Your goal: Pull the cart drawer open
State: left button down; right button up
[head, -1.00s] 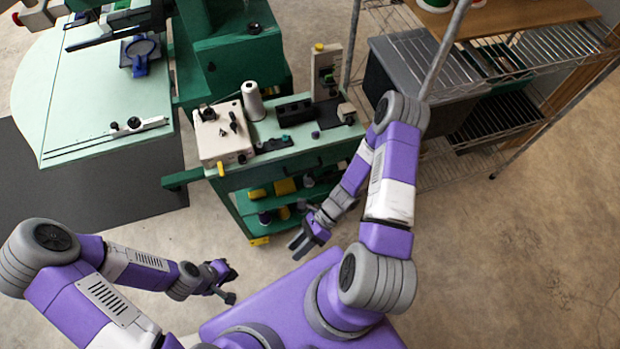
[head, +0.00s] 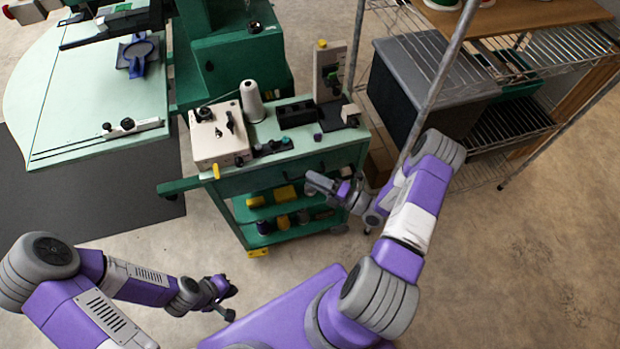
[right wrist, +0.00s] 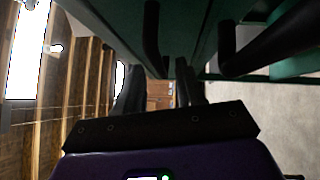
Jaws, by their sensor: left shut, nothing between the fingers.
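The green cart (head: 290,150) stands ahead of me with a light green top. Its drawer front (head: 262,182) is the green panel just under the top and looks closed. My right gripper (head: 313,182) is at the right part of this front. In the right wrist view its two dark fingers (right wrist: 158,90) are apart, with a gap between them. A dark handle bar (right wrist: 152,40) shows above them along the green face; I cannot tell whether they touch it. My left gripper (head: 226,300) is shut and empty, low and away from the cart.
A white box (head: 218,137), a thread cone (head: 252,102) and small tools are on the cart top. Lower shelves (head: 275,212) hold yellow and dark items. A wire rack (head: 510,125) with a grey bin (head: 400,85) stands right. Floor in front of the cart is clear.

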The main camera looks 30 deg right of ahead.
jog(key=shift+x, duration=0.85)
grip_shut()
